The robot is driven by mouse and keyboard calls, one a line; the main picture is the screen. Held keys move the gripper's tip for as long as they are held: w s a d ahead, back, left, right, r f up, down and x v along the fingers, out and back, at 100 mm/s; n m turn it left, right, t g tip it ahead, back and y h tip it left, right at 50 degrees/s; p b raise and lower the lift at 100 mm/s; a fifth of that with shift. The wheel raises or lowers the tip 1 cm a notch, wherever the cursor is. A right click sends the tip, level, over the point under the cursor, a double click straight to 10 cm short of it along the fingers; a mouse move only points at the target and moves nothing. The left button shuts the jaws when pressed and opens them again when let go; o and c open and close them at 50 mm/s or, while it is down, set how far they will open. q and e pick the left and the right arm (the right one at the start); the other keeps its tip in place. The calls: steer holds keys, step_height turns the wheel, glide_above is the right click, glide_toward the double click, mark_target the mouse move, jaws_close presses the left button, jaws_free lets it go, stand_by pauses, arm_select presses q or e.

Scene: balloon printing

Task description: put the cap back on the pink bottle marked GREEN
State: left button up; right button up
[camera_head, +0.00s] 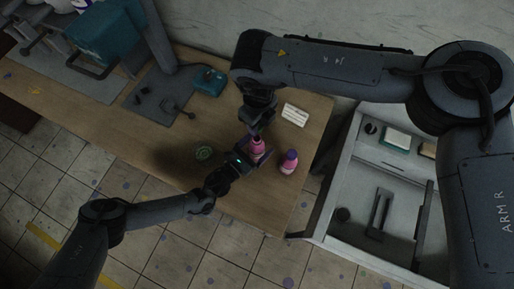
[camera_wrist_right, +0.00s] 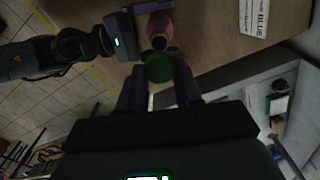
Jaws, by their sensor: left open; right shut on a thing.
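A pink bottle (camera_head: 256,148) stands near the table's front edge. In the right wrist view its open dark neck shows on the pink bottle (camera_wrist_right: 160,22). My right gripper (camera_head: 256,129) is above this bottle, pointing down. In its wrist view the right gripper (camera_wrist_right: 159,82) is shut on a green round cap (camera_wrist_right: 158,66), which is close to the neck; I cannot tell whether they touch. My left gripper (camera_head: 250,158) is open at the bottle's side, its fingers reaching around it. The GREEN marking is not readable.
A second pink bottle (camera_head: 289,162) stands to the right. A white card (camera_head: 295,115) lies behind; its wrist view reads BLUE. An open drawer unit (camera_head: 345,185) stands right.

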arm_select(q)
steer(key=shift+w+d, duration=0.5)
steer(key=shift+d, duration=0.05)
steer(key=shift+c, duration=0.5)
steer(key=c, duration=1.4)
arm_select(e)
glide_above(258, 139)
steer(key=shift+f, duration=2.45)
